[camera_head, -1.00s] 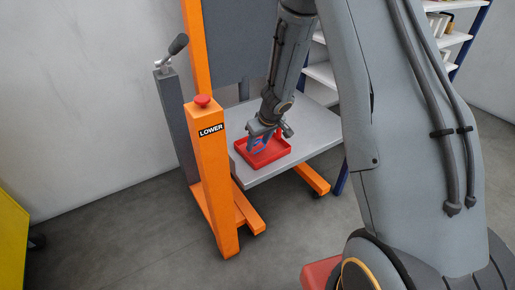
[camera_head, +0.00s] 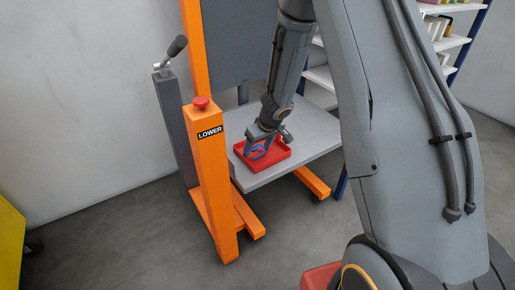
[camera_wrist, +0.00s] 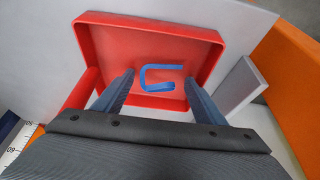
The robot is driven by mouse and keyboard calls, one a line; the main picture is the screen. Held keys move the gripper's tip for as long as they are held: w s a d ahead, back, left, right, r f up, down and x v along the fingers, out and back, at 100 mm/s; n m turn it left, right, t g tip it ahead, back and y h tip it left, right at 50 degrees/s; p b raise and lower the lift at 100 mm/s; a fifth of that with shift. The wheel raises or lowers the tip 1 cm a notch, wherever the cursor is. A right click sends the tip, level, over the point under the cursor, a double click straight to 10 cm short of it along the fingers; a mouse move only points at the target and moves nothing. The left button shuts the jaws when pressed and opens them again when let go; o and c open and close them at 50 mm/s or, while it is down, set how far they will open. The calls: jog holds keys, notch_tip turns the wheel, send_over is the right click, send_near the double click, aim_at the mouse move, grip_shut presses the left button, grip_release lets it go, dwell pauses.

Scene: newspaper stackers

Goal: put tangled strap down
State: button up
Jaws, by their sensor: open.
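The tangled strap (camera_wrist: 162,76) is a blue, hook-shaped band. In the wrist view it lies in the red tray (camera_wrist: 150,22), between my spread fingers and apart from both. My gripper (camera_wrist: 160,88) is open, its two fingers reaching over the tray. In the head view my gripper (camera_head: 259,152) is low over the red tray (camera_head: 283,163), and the blue strap (camera_head: 258,152) shows beside the fingers, partly hidden by them.
The tray sits on a grey platform (camera_head: 315,140) of an orange stacker. An orange post (camera_head: 212,175) marked LOWER with a red button (camera_head: 201,102) stands left of it. A grey lever post (camera_head: 173,120) is behind. White shelves (camera_head: 453,42) stand at the right.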

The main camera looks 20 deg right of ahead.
jog(key=shift+r, duration=0.1)
jog(key=s+d+r+m+t+h+p, duration=0.1)
jog(key=s+d+r+p, duration=0.25)
jog(key=r, duration=0.55)
jog(key=s+d+r+m+h+p, duration=0.1)
jog(key=s+d+r+p, duration=0.3)
jog(key=r, duration=0.6)
jog(key=s+d+r+m+h+p, duration=0.1)
jog(key=s+d+r+m+h, duration=0.1)
jog(key=s+d+r+h, duration=0.3)
jog(key=s+a+r+g+y, duration=0.1)
jog(key=s+a+y, duration=0.1)
jog(key=s, duration=0.5)
jog(key=s+a+r+m+g+y, duration=0.1)
jog(key=s+a+r+g, duration=0.1)
jog(key=s+a, duration=0.2)
jog(key=s+a+r+g+y, duration=0.1)
jog(key=s+a+g+y, duration=0.1)
jog(key=s, duration=0.9)
jog(key=shift+a+r+y, duration=0.3)
jog(key=shift+a+r, duration=0.05)
jog(key=shift+a, duration=0.05)
